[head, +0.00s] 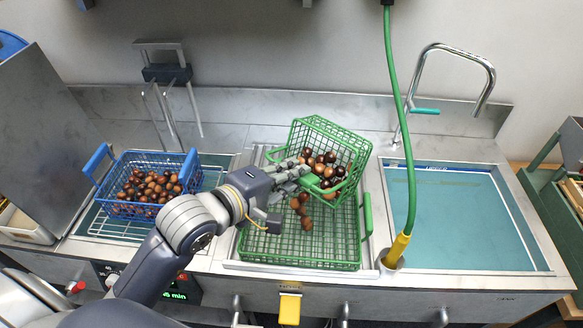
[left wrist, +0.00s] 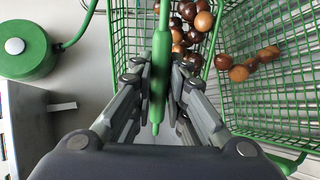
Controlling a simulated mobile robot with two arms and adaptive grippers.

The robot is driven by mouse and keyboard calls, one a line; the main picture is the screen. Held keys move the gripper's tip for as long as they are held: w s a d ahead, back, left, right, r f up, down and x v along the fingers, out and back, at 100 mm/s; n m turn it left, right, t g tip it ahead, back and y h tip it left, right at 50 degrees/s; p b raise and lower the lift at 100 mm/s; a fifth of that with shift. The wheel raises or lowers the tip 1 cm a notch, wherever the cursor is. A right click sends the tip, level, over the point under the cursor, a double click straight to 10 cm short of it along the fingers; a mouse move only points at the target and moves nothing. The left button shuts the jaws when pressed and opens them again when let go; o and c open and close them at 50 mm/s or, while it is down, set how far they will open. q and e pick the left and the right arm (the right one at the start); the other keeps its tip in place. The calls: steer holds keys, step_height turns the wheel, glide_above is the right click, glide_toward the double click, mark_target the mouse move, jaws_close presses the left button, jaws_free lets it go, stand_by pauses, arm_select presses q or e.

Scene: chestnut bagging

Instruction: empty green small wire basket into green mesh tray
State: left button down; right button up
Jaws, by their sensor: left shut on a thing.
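The green small wire basket (head: 338,143) is tilted over the green mesh tray (head: 290,243) in the head view. Brown chestnuts (head: 303,205) are spilling from its lower edge towards the tray, and several more remain inside the basket. My left gripper (head: 301,174) is shut on the basket's green handle. In the left wrist view the handle (left wrist: 160,85) stands between the fingers, the basket mesh (left wrist: 130,35) is behind it, and the tray (left wrist: 272,90) is at the right with a few chestnuts over it. My right gripper does not show.
A blue wire basket (head: 115,208) full of chestnuts stands over the left sink. The right basin (head: 460,225) holds bluish water. A green hose (head: 397,110) with a yellow end hangs between tray and basin, close to the right of the basket.

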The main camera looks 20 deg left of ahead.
arm_select(q)
steer(key=shift+s+a+f+t, duration=0.2)
steer(key=shift+a+f+t, duration=0.05)
steer(key=shift+a+t, duration=0.05)
steer(key=s+a+f+t+h+b, duration=0.1)
steer(key=s+f+t+b, duration=0.3)
steer(key=b, duration=1.3)
steer(key=shift+s+a+f+t+h, duration=0.25)
steer(key=shift+f+t+h, duration=0.35)
steer(key=shift+f+t, duration=0.7)
steer(key=shift+w+r+t, duration=0.1)
steer(key=shift+r+t, duration=0.2)
